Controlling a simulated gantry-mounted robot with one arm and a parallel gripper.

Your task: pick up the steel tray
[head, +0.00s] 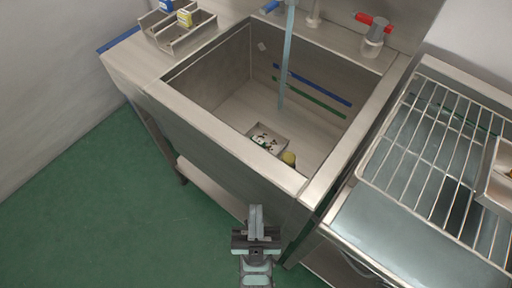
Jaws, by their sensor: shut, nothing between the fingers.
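I cannot tell which one is the steel tray of the task. A divided metal tray (180,44) with small blue and yellow boxes stands on the counter left of the sink. A small shallow tray (281,129) with small pieces on it lies on the sink floor. A third metal tray (493,191) is cut off by the right edge, on the wire rack. My gripper (256,212) is shut and empty, in front of the sink's front edge, apart from all three trays.
A deep steel sink (220,88) has walls around the small tray. A yellow-topped item (289,158) is beside that tray. A tap with a red handle (374,24) and a pale vertical stream or pipe (286,60) are at the back. The wire rack (430,140) is right; green floor is clear.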

